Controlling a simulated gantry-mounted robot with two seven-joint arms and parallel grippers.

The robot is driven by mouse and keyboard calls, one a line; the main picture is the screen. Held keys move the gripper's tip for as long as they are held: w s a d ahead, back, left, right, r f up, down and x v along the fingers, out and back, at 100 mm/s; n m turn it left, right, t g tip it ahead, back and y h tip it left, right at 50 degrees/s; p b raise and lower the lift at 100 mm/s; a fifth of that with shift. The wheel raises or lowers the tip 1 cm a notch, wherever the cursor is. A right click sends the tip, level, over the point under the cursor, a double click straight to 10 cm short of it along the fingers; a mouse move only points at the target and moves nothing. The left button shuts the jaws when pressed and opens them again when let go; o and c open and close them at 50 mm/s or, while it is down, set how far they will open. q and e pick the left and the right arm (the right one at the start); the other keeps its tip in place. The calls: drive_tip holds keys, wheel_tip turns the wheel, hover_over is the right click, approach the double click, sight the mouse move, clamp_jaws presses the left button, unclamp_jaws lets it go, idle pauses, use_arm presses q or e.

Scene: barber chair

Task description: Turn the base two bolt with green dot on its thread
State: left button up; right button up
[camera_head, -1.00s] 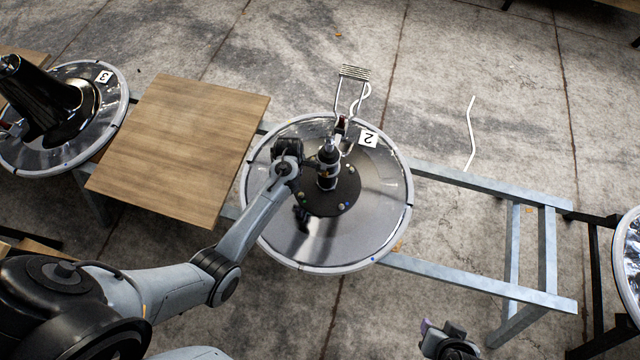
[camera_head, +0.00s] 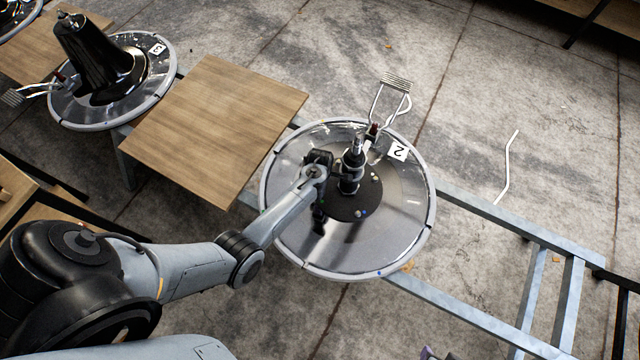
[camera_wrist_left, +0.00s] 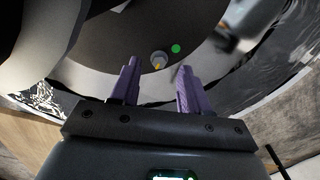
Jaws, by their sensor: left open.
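Base two is a round chrome disc (camera_head: 400,235) with a "2" label (camera_head: 397,152) and a black centre plate (camera_head: 345,208) bearing small bolts. In the left wrist view, a pale bolt with a yellowish mark (camera_wrist_left: 159,60) stands on the black plate, with a green dot (camera_wrist_left: 176,48) just beside it. My left gripper (camera_wrist_left: 159,66) is open, its two purple fingers on either side of the bolt in the picture; contact cannot be told. In the head view its arm reaches over the disc's left side.
A dark central post (camera_head: 351,175) rises from the plate. A metal footrest (camera_head: 392,95) sticks out at the back. A wooden board (camera_head: 215,140) lies left, and base three (camera_head: 150,90) with a black cone is beyond it. A steel frame (camera_head: 480,210) extends right.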

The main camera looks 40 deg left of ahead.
use_arm(q)
drive_tip(key=shift+f+b, duration=0.4)
drive_tip(key=shift+f, duration=0.75)
clamp_jaws()
